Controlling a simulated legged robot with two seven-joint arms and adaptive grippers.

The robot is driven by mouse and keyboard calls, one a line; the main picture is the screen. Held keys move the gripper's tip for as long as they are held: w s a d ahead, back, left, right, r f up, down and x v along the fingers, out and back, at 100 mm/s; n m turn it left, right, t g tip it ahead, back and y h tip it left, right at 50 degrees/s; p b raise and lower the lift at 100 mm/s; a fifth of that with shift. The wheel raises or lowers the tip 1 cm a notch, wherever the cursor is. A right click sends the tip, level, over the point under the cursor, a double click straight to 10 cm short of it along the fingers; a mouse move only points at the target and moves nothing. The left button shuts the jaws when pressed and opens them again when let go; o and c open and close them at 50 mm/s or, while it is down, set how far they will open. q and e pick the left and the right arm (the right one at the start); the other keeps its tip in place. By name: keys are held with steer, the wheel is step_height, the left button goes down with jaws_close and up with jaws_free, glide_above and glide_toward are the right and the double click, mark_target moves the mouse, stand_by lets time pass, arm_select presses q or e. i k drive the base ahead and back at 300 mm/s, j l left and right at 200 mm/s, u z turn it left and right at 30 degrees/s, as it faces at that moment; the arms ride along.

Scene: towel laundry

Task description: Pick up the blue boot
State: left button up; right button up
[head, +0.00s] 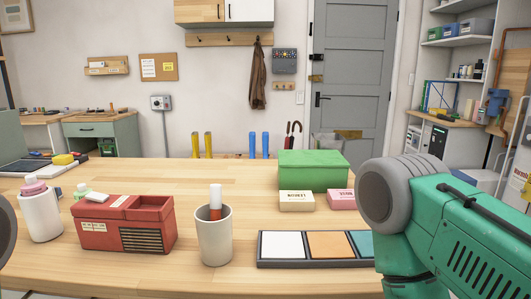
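Two blue boots stand upright side by side near the back wall, beyond the far edge of the table. The left blue boot (252,145) and the right blue boot (265,145) show only their upper shafts; the table hides their lower parts. A green arm link of mine fills the lower right. A dark rounded part of mine shows at the left edge. Neither gripper is in view, and nothing of mine is close to the boots.
The wooden table (190,178) lies between me and the boots. On it stand a red box (125,228), a grey cup (213,238), a green box (313,172) and a tray (262,262). Yellow boots (208,145) and an umbrella (291,138) flank the blue boots.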

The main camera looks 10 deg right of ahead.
mark_target(265, 149)
steer(key=z, duration=0.25)
steer(key=l+z, duration=1)
steer(key=i+l+z, duration=0.2)
steer(key=i+l, duration=0.5)
steer(key=i+l+z, duration=0.2)
steer(key=i+l, duration=0.4)
steer(key=i, duration=0.15)
steer(key=i+j+u, duration=0.2)
steer(key=i+u, duration=0.15)
steer(key=i, duration=0.2)
steer(key=i+u, duration=0.4)
steer(key=i, duration=0.15)
steer(key=i+l+u, duration=0.1)
steer(key=i+u, duration=0.25)
steer(key=i, duration=0.25)
steer(key=i+u, duration=0.2)
steer(key=i, duration=0.45)
steer(key=i+l+u, duration=0.15)
steer(key=i, duration=0.55)
steer(key=i+l+u, duration=0.2)
steer(key=i, duration=0.45)
steer(key=i+j+u, duration=0.15)
steer(key=i, duration=0.3)
steer(key=i+j+u, duration=0.1)
steer(key=i, duration=0.35)
steer(key=i+j+u, duration=0.15)
steer(key=i, duration=0.3)
